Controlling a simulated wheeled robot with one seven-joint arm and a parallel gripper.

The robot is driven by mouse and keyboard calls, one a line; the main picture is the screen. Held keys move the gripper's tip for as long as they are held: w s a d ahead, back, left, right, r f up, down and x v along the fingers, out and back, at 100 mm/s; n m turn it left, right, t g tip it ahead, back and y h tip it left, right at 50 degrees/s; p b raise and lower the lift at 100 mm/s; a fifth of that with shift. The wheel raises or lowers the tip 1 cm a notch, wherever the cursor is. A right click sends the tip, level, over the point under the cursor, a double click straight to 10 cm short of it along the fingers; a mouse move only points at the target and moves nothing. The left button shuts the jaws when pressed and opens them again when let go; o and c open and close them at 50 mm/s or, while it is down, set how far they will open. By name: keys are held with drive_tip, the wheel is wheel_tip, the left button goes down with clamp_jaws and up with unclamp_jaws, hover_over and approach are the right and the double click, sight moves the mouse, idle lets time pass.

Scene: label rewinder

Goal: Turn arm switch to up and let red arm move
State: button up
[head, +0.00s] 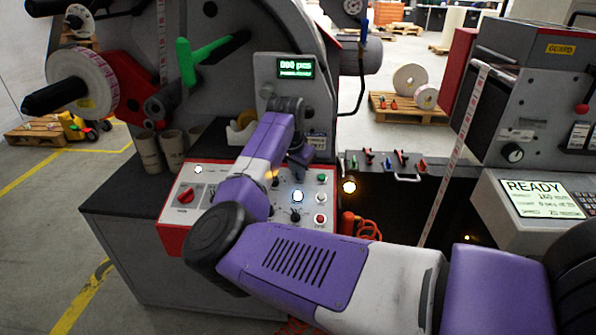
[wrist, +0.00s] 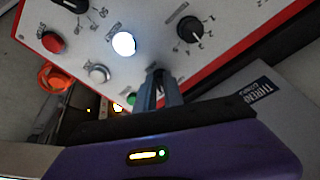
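The control panel (head: 235,172) is white with a red edge. It carries a red rotary switch (head: 185,195) at its left, a lit white button (head: 298,196), a black selector knob (head: 295,215) and small green, grey and red buttons. My gripper (head: 299,172) points down at the panel's back right. In the wrist view my fingers (wrist: 161,78) are close together over the panel, beside the green button (wrist: 131,98) and short of a black knob (wrist: 190,28). The red arm (head: 123,84) stands at the machine's left, beside a label roll (head: 92,84).
A green-handled lever (head: 200,60) and a lit counter display (head: 296,67) are above the panel. Cardboard cores (head: 147,151) stand left of it. A tool ledge (head: 385,163) and a READY screen (head: 540,198) are to the right. A label web (head: 455,150) runs down there.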

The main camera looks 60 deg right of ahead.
clamp_jaws()
